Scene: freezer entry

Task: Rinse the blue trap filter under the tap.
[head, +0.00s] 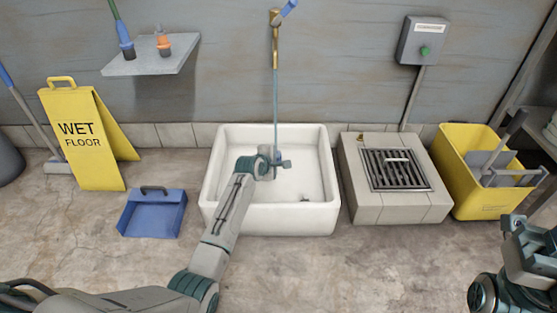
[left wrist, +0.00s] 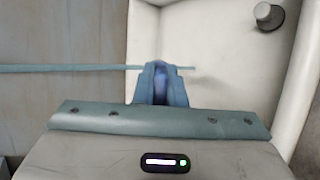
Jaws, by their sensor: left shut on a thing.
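The white sink (head: 325,215) stands against the wall, with the brass tap (head: 275,45) and its blue lever (head: 286,10) above it. A thin pale-blue stream of water (head: 276,110) falls from the tap. My left gripper (head: 282,163) is over the sink basin at the lower end of the stream. In the left wrist view, my left gripper (left wrist: 162,70) is shut on a small blue thing (left wrist: 161,88), seemingly the trap filter, mostly hidden by the fingers. The stream (left wrist: 80,68) meets it there. My right gripper (head: 530,240) is at the lower right, apart from everything.
A stone block with a dark grate (head: 395,170) stands right of the sink, then a yellow mop bucket (head: 460,160). A blue dustpan (head: 152,215) and yellow wet-floor sign (head: 85,145) are left. A shelf (head: 150,65) holds blue and orange items. The front floor is clear.

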